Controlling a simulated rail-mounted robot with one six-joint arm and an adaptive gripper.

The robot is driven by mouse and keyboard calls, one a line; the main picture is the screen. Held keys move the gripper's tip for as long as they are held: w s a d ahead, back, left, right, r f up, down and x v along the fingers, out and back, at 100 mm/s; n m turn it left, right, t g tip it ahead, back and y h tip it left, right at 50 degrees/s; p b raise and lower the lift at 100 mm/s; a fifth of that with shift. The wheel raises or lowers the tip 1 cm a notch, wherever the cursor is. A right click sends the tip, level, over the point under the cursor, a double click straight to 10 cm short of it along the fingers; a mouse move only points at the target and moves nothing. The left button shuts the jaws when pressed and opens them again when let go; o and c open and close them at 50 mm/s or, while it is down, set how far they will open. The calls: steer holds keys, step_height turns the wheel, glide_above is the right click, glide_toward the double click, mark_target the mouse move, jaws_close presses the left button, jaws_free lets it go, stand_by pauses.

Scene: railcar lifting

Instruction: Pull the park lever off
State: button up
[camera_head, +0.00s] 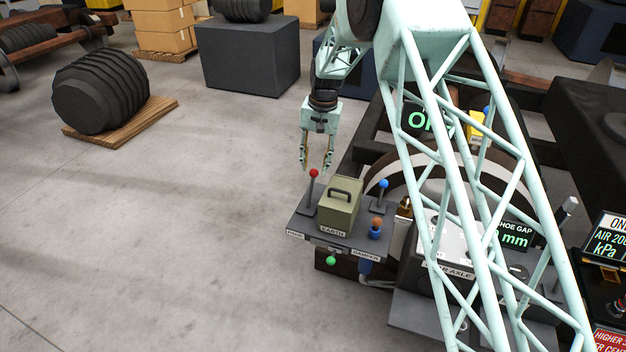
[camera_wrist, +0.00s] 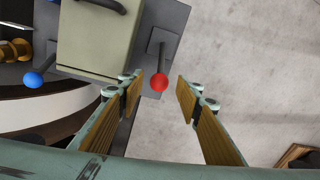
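The park lever (camera_head: 311,187) has a red ball knob and stands at the left end of a dark panel (camera_head: 347,240), behind a "PARK" label. In the wrist view its red knob (camera_wrist: 159,83) lies between the two fingertips, with its base plate behind it. My gripper (camera_head: 317,168) is open, its fingers pointing down just above and behind the red knob. In the wrist view my gripper (camera_wrist: 158,85) has a finger on either side of the knob, with gaps visible. I cannot tell exactly how far the knob lies below the fingertips.
An olive box marked "EARTH" (camera_head: 338,208) with a handle stands right beside the lever. A blue-knobbed lever (camera_head: 380,197) and an orange knob (camera_head: 376,224) are further right. A green knob (camera_head: 331,261) is on the panel's front. The floor (camera_head: 180,240) to the left is clear.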

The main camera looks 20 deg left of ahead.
mark_target(313, 175)
steer(key=shift+s+a+f+b, duration=0.1)
steer(key=shift+a+f+b, duration=0.1)
steer(key=shift+f, duration=1.5)
steer(key=shift+a+f+b, duration=0.15)
steer(key=shift+f+b, duration=0.05)
steer(key=shift+f, duration=1.5)
jaws_close()
